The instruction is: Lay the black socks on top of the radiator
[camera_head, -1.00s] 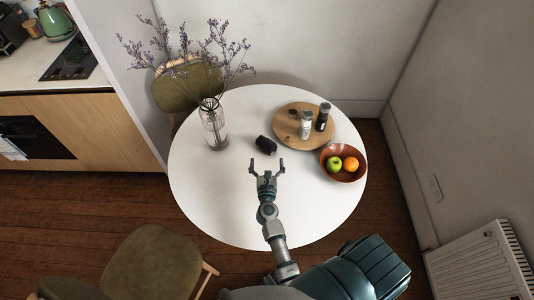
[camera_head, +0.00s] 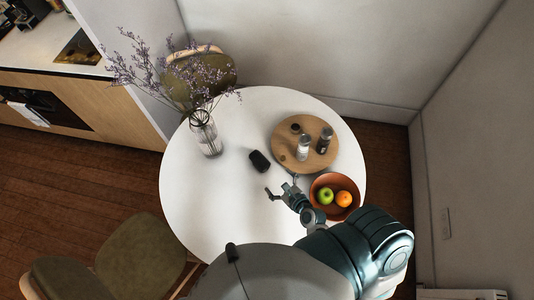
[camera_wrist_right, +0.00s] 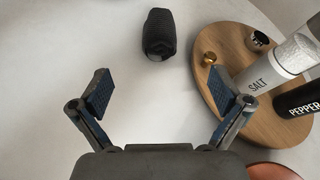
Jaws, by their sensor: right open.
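The black socks (camera_head: 259,161) lie as a small rolled bundle on the white round table (camera_head: 195,205), left of the wooden board. In the right wrist view the socks (camera_wrist_right: 159,34) lie beyond the fingertips, between them and apart from both. My right gripper (camera_head: 282,190) is open and empty, just below and right of the socks in the head view; its spread fingers also show in the right wrist view (camera_wrist_right: 163,92). The radiator (camera_head: 460,294) shows only as a sliver at the bottom right edge of the head view. My left gripper is not in view.
A round wooden board (camera_head: 322,162) holds salt (camera_head: 303,147) and pepper (camera_head: 324,141) shakers. A fruit bowl (camera_head: 320,181) sits close to my right gripper. A glass vase (camera_head: 206,136) with dried flowers stands at the left. Chairs (camera_head: 142,252) stand by the table.

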